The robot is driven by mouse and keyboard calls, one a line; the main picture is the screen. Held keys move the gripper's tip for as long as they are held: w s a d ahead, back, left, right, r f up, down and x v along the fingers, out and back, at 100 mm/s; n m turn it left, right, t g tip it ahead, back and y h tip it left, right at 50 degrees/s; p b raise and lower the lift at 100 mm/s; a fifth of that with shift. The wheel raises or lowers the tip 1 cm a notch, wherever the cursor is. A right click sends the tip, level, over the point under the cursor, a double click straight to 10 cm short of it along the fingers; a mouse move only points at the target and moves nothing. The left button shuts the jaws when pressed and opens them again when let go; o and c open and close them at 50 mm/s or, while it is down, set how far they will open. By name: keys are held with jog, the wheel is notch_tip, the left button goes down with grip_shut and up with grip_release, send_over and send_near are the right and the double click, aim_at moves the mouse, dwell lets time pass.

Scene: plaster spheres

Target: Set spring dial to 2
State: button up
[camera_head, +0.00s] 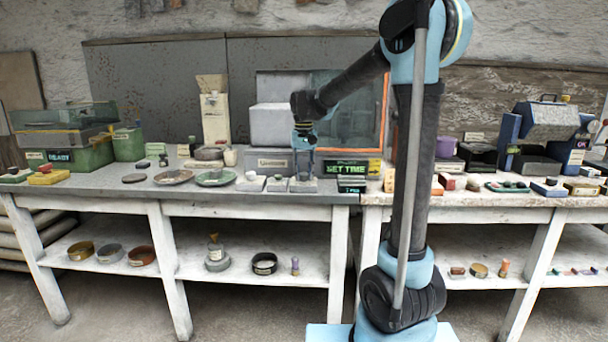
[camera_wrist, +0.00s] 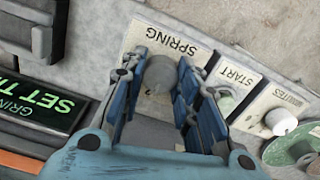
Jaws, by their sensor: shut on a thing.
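The spring dial (camera_wrist: 160,73) is a grey round knob on a pale plate (camera_wrist: 143,37) labelled SPRING, which appears upside down in the wrist view. My gripper (camera_wrist: 163,66) has its blue fingers on either side of the knob and is shut on it. In the head view my gripper (camera_head: 304,168) points down over the right end of the small control plates at the bench front. The fingers hide the dial there. The dial's pointer and most number marks are covered or too small to read.
Next to the dial are a START button (camera_wrist: 226,102) and a MINUTES knob (camera_wrist: 281,121). A display (camera_wrist: 38,104) reading SET TIME stands close on the other side. A glass-sided machine (camera_head: 345,100) rises behind. A green dish (camera_head: 215,177) lies farther left.

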jog(key=shift+w+m, duration=0.15)
jog(key=shift+m, duration=0.15)
jog(key=o, duration=1.1)
notch_tip(320, 180, up, 12)
jog(key=shift+f, duration=0.1)
dwell(0.3)
